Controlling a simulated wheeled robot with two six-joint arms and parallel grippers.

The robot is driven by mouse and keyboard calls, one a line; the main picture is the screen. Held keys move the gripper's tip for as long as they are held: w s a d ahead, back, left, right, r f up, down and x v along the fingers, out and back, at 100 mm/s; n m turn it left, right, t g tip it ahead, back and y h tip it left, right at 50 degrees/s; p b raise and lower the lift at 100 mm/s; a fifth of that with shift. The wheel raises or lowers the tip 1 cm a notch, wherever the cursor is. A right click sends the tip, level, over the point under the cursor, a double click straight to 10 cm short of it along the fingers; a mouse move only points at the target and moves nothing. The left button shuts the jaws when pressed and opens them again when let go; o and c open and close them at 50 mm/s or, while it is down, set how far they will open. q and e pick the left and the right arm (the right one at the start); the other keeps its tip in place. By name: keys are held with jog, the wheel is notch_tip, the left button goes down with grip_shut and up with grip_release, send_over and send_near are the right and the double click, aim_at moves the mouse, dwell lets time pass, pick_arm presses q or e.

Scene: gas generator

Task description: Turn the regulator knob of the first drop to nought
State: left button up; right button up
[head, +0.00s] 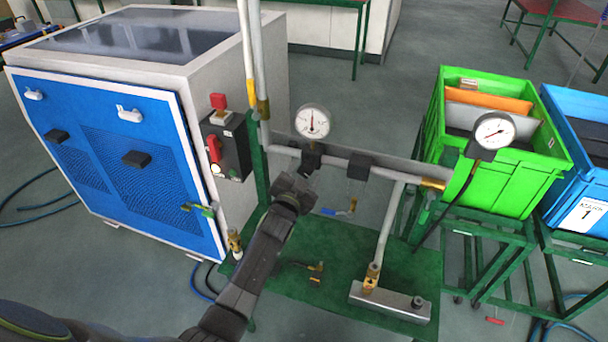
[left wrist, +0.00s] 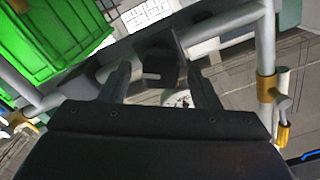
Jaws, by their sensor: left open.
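Two black regulator blocks sit on the grey pipe rail. The left one (head: 311,157) is just under a round white gauge (head: 313,122) whose needle points about straight up. The right one (head: 359,166) is a short way along the rail. My left gripper (head: 297,184) is just below and in front of the left block, partly covering it. In the left wrist view a black knob (left wrist: 158,64) with a pale pointer mark shows between the two spread fingers of the gripper (left wrist: 156,72). I cannot tell whether they touch it. My right gripper is not in view.
A blue-fronted cabinet (head: 110,150) with a red-handled switch box stands at the left. A green crate (head: 500,180) and a blue crate (head: 580,200) stand at the right. A second gauge (head: 495,131) stands before the green crate. Upright pipes rise beside the gripper.

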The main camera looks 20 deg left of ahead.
pick_arm(q)
jog(key=c, duration=1)
